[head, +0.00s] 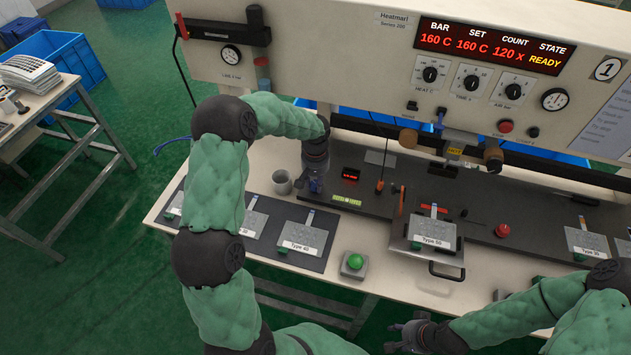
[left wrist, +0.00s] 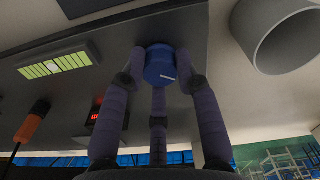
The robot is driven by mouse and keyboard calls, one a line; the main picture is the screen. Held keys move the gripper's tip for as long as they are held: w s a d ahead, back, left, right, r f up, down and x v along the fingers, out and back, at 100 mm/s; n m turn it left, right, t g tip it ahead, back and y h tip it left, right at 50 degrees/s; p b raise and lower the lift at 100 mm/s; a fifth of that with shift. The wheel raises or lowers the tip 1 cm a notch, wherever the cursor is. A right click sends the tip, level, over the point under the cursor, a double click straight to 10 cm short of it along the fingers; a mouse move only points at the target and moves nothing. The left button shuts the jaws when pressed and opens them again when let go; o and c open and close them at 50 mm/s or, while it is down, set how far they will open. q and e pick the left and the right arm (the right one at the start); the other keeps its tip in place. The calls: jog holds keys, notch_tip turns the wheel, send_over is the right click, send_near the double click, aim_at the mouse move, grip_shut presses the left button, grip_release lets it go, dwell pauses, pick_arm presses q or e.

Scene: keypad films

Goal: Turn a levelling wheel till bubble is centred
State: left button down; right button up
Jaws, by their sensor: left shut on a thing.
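The blue levelling wheel (left wrist: 160,65), with a white pointer mark, sits near the dark plate's edge in the left wrist view. My left gripper (head: 315,188) is over it in the head view, its fingers shut around it; they also show in the wrist view (left wrist: 158,80). The wheel is mostly hidden by the fingers in the head view. The yellow-green bubble vial (head: 346,200) lies just right of the gripper; it also shows in the left wrist view (left wrist: 58,62). My right gripper (head: 400,335) is open and empty at the bottom.
A grey cup (head: 282,183) stands left of the left gripper. A small red display (head: 351,174) and an orange-handled screwdriver (head: 380,172) are to its right. A green button (head: 354,262) and a Type 50 plate (head: 432,231) lie nearer the front. The press console (head: 460,75) stands behind.

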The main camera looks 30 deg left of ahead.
aim_at(315, 184)
pick_arm(q)
jog(key=shift+s+d+f, duration=0.15)
jog(key=shift+s+f, duration=0.05)
jog(key=shift+s, duration=0.1)
jog(key=c, duration=0.9)
grip_release()
jog(key=shift+r, duration=0.1)
jog(key=shift+w+r, duration=0.1)
jog(key=shift+r, duration=0.25)
notch_tip(315, 184, up, 11)
jog(key=shift+r, duration=0.2)
